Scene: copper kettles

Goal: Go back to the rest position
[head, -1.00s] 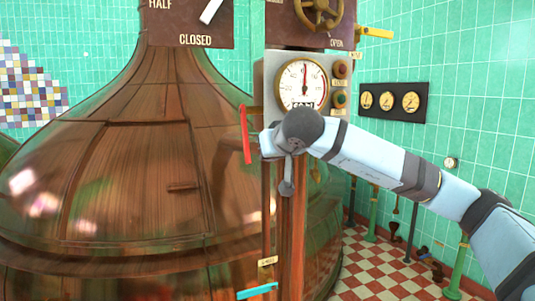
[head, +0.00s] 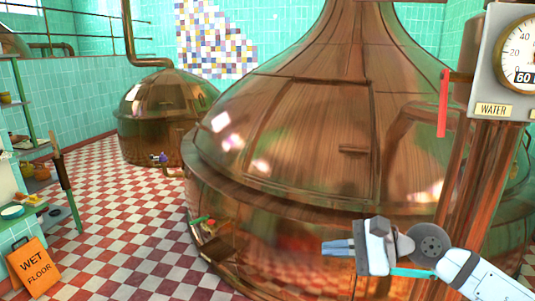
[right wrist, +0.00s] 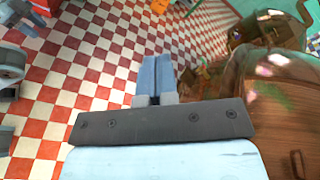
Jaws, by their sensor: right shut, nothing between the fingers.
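My right gripper (head: 338,248) shows low in the head view, in front of the lower body of the big copper kettle (head: 300,110). Its arm comes in from the lower right corner and its fingers point left. The blue fingers are together and hold nothing. In the right wrist view the shut fingers (right wrist: 154,78) stand over the red and white checkered floor, with the kettle (right wrist: 265,110) to their right. My left gripper is in neither current view.
A smaller copper kettle (head: 160,110) stands farther back. An orange wet floor sign (head: 34,268) is at the lower left, near a green shelf. A gauge panel (head: 510,60) and copper pipes are at the right. The checkered floor (head: 110,210) between is open.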

